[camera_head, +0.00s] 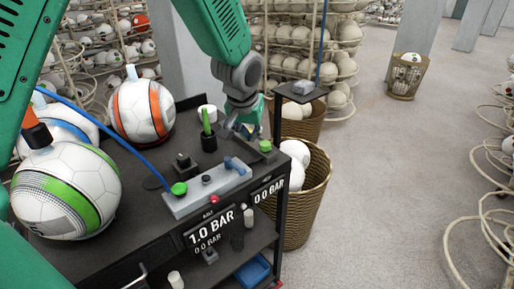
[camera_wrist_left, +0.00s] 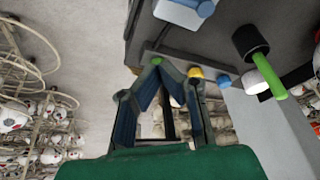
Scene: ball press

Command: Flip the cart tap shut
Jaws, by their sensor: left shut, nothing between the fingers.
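The cart (camera_head: 150,215) has a dark top that carries a light grey block (camera_head: 207,192). A blue tap lever (camera_head: 237,165) sits at the right end of this block. In the left wrist view the block (camera_wrist_left: 182,14) and the blue lever (camera_wrist_left: 205,7) are cut off by the top edge. My left gripper (camera_head: 243,132) is over the right part of the cart top, just behind the lever and apart from it. Its fingers (camera_wrist_left: 175,75) are shut and empty, and the tips are partly hidden in the head view. My right gripper is not in view.
A green knob (camera_head: 179,189) with a blue hose is on the block's left end. A black holder with a green stick (camera_head: 207,122) stands behind. Balls (camera_head: 140,110) lie on the cart's left side. A post with a small shelf (camera_head: 300,93) rises at the right corner, near a wicker basket (camera_head: 310,205).

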